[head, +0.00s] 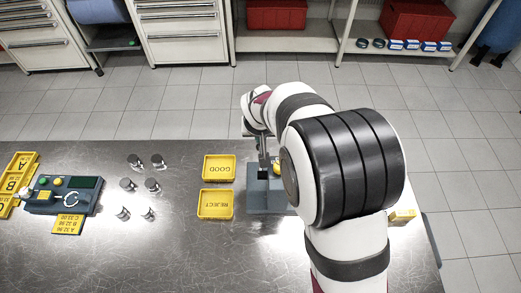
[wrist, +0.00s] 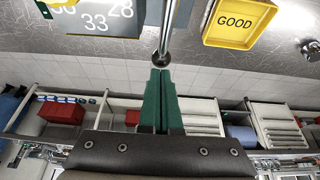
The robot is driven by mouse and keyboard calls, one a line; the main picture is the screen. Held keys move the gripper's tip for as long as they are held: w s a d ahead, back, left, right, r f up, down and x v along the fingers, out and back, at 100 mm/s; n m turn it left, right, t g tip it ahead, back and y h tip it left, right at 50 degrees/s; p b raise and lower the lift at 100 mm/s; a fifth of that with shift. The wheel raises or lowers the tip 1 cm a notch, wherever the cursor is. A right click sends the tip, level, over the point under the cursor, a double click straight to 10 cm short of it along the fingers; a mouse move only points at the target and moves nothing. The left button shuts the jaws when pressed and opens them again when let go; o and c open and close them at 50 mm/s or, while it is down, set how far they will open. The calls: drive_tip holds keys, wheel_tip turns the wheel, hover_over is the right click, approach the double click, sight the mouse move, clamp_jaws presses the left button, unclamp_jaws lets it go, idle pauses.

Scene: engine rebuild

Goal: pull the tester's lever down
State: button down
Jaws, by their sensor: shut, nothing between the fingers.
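The tester stands on the bench just right of the yellow trays, its grey-blue base (head: 266,200) partly hidden by my arm. In the wrist view, a lever, a thin metal rod with a dark round knob (wrist: 165,59) at its end, comes down from the top edge. My gripper (wrist: 161,71) has its green fingers shut together and empty. The fingertips lie right at the knob in the picture; I cannot tell whether they touch it. In the head view my arm hides the gripper and most of the lever.
The yellow GOOD tray (head: 219,168) and REJECT tray (head: 216,203) sit left of the tester. Several metal cylinders (head: 153,185) stand farther left, then a dark gauge device (head: 62,194) with yellow label trays. A small yellowish box (head: 402,215) lies right of my arm.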

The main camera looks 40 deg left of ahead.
drive_tip(key=shift+f, duration=0.1)
wheel_tip(320, 180, up, 13)
idle(1.0)
drive_tip(key=w+d+r+m+h, duration=0.1)
drive_tip(key=d+m, duration=0.1)
drive_tip(key=d, duration=0.5)
drive_tip(key=w+d+r+m, duration=0.1)
drive_tip(key=w+d+m, duration=0.1)
drive_tip(key=d, duration=0.5)
drive_tip(key=s+d+m+g+h, duration=0.1)
drive_tip(key=s+d+m, duration=0.15)
drive_tip(key=d, duration=0.55)
drive_tip(key=s+d+m+g, duration=0.15)
drive_tip(key=s+d, duration=0.25)
drive_tip(key=d, duration=0.5)
drive_tip(key=s+d+f+m, duration=0.3)
drive_tip(key=s+d+m, duration=0.3)
drive_tip(key=s, duration=0.6)
drive_tip(key=shift+s+d+m+g+y, duration=0.35)
drive_tip(key=shift+d+g, duration=0.1)
drive_tip(key=shift+d, duration=0.65)
